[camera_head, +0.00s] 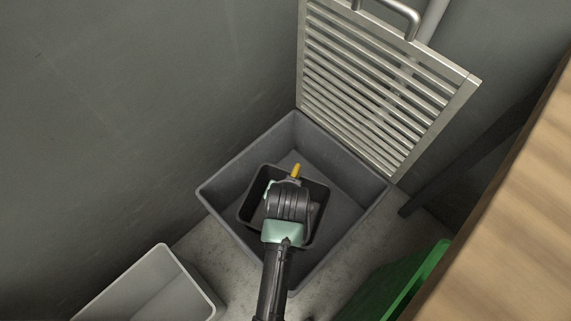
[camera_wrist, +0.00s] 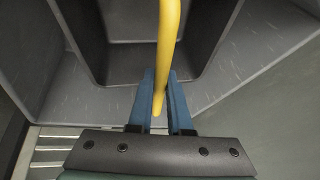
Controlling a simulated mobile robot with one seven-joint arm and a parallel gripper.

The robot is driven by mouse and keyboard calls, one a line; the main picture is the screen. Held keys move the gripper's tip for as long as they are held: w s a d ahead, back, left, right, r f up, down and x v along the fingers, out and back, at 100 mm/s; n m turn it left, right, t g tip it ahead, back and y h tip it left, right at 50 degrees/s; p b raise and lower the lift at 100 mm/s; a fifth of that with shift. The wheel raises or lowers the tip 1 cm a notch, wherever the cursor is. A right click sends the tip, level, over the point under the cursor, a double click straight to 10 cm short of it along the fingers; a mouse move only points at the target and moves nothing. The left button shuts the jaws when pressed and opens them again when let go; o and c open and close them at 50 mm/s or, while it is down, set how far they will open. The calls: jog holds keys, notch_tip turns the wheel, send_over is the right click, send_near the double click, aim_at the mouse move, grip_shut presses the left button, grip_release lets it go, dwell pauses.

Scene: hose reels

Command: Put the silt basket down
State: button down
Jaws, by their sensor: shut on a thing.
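The silt basket (camera_head: 318,192) is a small dark, square, open-topped box with a yellow handle (camera_head: 296,170). In the head view it is within the outline of a larger grey tub (camera_head: 222,182). My gripper (camera_head: 294,178) is over the basket, shut on the handle. In the wrist view, the blue fingertips (camera_wrist: 160,80) close on either side of the yellow handle (camera_wrist: 167,40), and the dark basket wall (camera_wrist: 205,35) shows behind. My arm hides part of the basket, and I cannot tell whether its bottom touches the tub floor.
A slatted metal grate (camera_head: 370,90) with a bar handle stands upright behind the tub against the wall. A light grey bin (camera_head: 155,290) is at lower left. A green object (camera_head: 405,285) and a wooden surface (camera_head: 510,200) are at right. Some concrete floor is bare.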

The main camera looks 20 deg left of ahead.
jog(key=shift+f+b, duration=0.9)
jog(key=shift+f, duration=1.25)
jog(key=shift+f, duration=0.2)
jog(key=c, duration=0.8)
grip_release()
jog(key=shift+c, duration=0.2)
jog(key=shift+r, duration=0.15)
jog(key=p+v, duration=0.5)
jog(key=v, duration=0.7)
